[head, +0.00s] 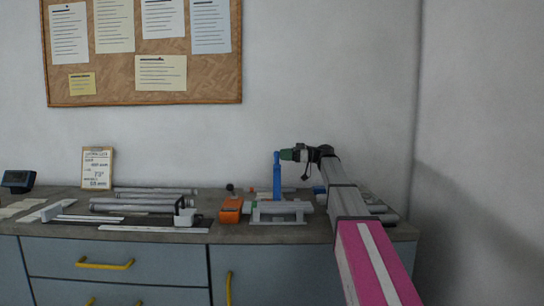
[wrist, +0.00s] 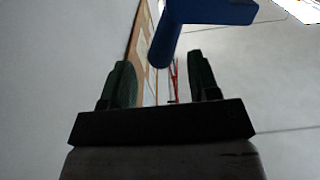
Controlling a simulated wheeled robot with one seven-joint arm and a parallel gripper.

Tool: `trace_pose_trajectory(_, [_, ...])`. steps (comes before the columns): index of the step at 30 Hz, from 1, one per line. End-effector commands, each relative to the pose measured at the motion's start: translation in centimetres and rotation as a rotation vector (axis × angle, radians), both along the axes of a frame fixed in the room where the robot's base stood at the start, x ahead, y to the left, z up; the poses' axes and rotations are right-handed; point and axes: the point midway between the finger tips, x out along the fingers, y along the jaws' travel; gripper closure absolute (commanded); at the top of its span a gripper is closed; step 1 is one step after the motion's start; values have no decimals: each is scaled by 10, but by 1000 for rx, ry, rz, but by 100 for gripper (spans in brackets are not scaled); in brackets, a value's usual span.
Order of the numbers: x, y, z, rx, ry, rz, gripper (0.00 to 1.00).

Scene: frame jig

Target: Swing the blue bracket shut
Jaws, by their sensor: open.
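The blue bracket (head: 277,178) stands upright, swung up from the grey frame jig (head: 280,219) on the bench. Its top has a short crosspiece. My gripper (head: 284,154) is at the bracket's top, reaching in from the right. In the wrist view the blue bracket (wrist: 205,12) crosses the top, and its rounded end shows in the gap between the green fingertips of my gripper (wrist: 160,62). The fingers are apart, with a visible gap on both sides of the blue end. I cannot tell whether either finger touches it.
An orange block (head: 231,209) sits just left of the jig. Grey bars (head: 145,203) and a small clipboard sign (head: 97,168) are further left on the grey bench. A cork board (head: 140,90) hangs on the wall behind. The air above the bench is mostly clear.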

Motion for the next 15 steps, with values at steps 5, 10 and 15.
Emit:
trace_pose_trajectory(5, [-1, 30, 0, -1, 0, 1, 44])
trace_pose_trajectory(10, [0, 48, 0, -1, 0, 1, 44])
trace_pose_trajectory(15, [0, 54, 0, -1, 0, -1, 44])
